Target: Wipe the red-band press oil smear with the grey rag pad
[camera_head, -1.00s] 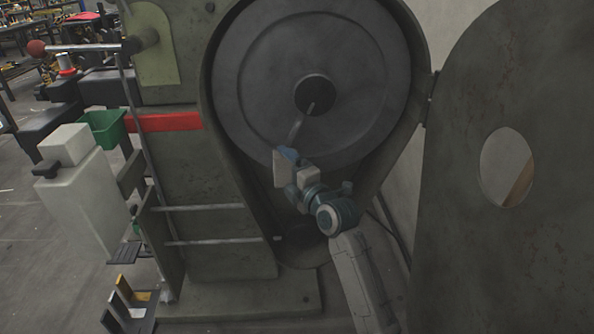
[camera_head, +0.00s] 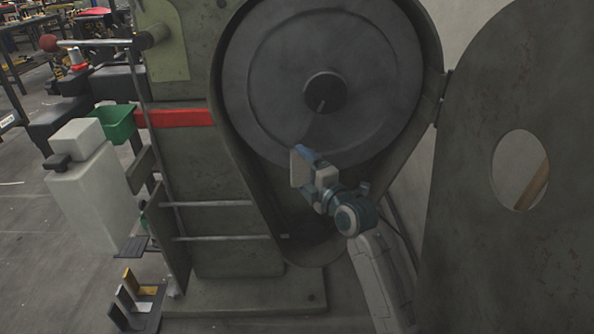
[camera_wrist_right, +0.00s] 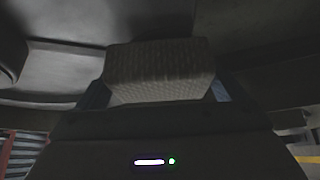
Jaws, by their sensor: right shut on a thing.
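The red-band press, a large green machine, carries a red band (camera_head: 180,118) left of its big round wheel (camera_head: 270,85). The wheel has a dark hub (camera_head: 325,92) with a short pale line on it. I can make out no clear oil smear on the wheel now. My right gripper (camera_head: 309,174) is shut on the grey rag pad (camera_head: 299,168), below and left of the hub near the wheel's lower rim. The textured pad fills the jaws in the right wrist view (camera_wrist_right: 160,68). Whether it touches the wheel I cannot tell. My left gripper is not in view.
An open green cover (camera_head: 510,90) with an oval hole stands at the right. Two horizontal rods (camera_head: 220,203) stick out at the press's lower left.

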